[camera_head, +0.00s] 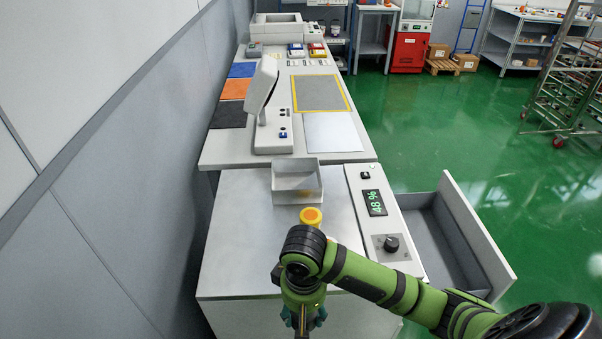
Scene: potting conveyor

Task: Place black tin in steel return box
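An open-topped grey metal box (282,196), which looks like the steel return box, stands on the near cabinet top, towards its back edge. Its inside shows a brownish patch, and I cannot tell if that is a reflection. I cannot make out a black tin in this view. My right gripper (303,320) points down at the bottom of the picture, nearer than the box and apart from it. Its teal fingers are partly hidden by the wrist. I cannot tell whether it holds anything. My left gripper is out of view.
A round yellow piece with an orange centre (311,216) shows between the box and my wrist. An open drawer (480,241) juts out further right. A grey wall bounds the left.

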